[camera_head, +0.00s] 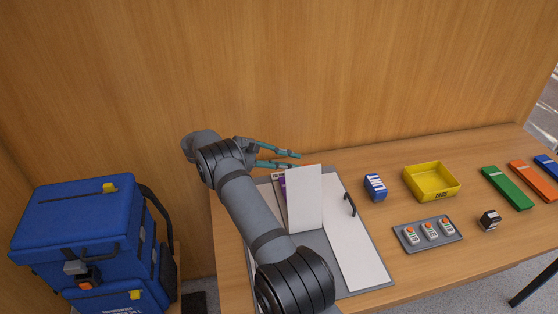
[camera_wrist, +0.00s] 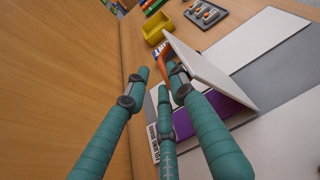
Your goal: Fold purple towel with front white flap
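A grey board (camera_head: 320,244) with white panels lies at the left end of the table. One white flap (camera_head: 304,200) stands raised and tilted on it; it also shows in the wrist view (camera_wrist: 212,72). Another white panel (camera_head: 358,256) lies flat, with a black handle (camera_head: 350,204) near its far end. The purple towel (camera_head: 281,188) is mostly hidden behind the raised flap; its purple surface shows under the flap in the wrist view (camera_wrist: 184,124). My gripper (camera_head: 299,161) is at the flap's far upper left, its teal fingers apart. Any contact with the flap is unclear.
A blue and white box (camera_head: 375,187), a yellow tray (camera_head: 431,182) and a grey holder with several small devices (camera_head: 428,234) stand to the right. Green (camera_head: 508,188) and orange (camera_head: 533,180) items lie farther right. A wooden wall (camera_head: 300,80) rises close behind the gripper.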

